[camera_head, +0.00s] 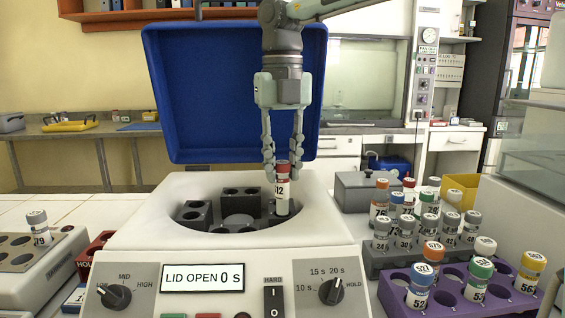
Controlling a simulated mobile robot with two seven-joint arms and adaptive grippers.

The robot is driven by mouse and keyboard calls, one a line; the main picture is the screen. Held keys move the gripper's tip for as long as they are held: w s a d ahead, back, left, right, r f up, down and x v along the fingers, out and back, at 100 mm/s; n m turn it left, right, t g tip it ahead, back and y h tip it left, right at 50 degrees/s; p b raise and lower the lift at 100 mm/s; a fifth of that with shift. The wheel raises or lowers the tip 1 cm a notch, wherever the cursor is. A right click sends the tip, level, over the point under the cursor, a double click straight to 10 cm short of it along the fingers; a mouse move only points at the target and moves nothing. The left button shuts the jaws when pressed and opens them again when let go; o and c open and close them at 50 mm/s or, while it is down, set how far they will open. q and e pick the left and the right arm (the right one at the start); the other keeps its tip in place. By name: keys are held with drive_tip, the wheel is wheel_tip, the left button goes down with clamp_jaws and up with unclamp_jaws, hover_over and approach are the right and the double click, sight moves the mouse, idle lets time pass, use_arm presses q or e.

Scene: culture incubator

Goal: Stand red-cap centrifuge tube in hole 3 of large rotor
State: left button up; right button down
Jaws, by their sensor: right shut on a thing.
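The red-cap centrifuge tube (282,196) is upright, with a white label on its body. My right gripper (283,172) comes down from above and is shut on the tube near its red cap. The tube is over the right side of the large rotor (238,222) inside the white centrifuge. Its lower end is at the rotor's right block, and I cannot tell whether it is in a hole or just above it. Hole numbers cannot be read. My left gripper is not in view.
The centrifuge's blue lid (210,100) stands open behind the bowl. Its front panel (225,285) reads "LID OPEN 0 s". A grey rack (375,262) and a purple rack (455,300) with several capped tubes stand right. Another holder (30,262) with a grey-capped tube stands left.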

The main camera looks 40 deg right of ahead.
sight(282, 214)
drive_tip(key=shift+f, duration=0.5)
drive_tip(key=shift+f+b, duration=0.15)
drive_tip(key=shift+b, duration=0.15)
drive_tip(key=shift+f+b, duration=1.25)
drive_tip(key=shift+f, duration=0.55)
drive_tip(key=c, duration=0.9)
unclamp_jaws()
